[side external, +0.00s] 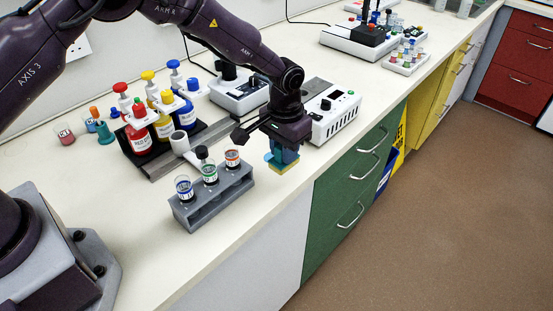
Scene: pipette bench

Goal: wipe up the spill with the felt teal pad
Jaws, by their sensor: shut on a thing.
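My gripper (284,150) points down over the bench near its front edge, to the right of the vial rack. It is shut on a small block with teal-blue upper parts and a yellowish lower layer, which I take to be the felt teal pad (283,166). The fingers and wrist hide part of the pad. I cannot tell whether its underside touches the bench top or hangs just above it. I cannot make out a spill on the pale bench top; one could be hidden under the pad or behind the arm.
A grey rack (213,197) with three vials stands close on the left. Behind are a dark bottle stand (203,141) with red, yellow and blue bottles, and a white instrument (335,120). The bench's front edge drops to green drawers (345,190). Bare bench lies front left.

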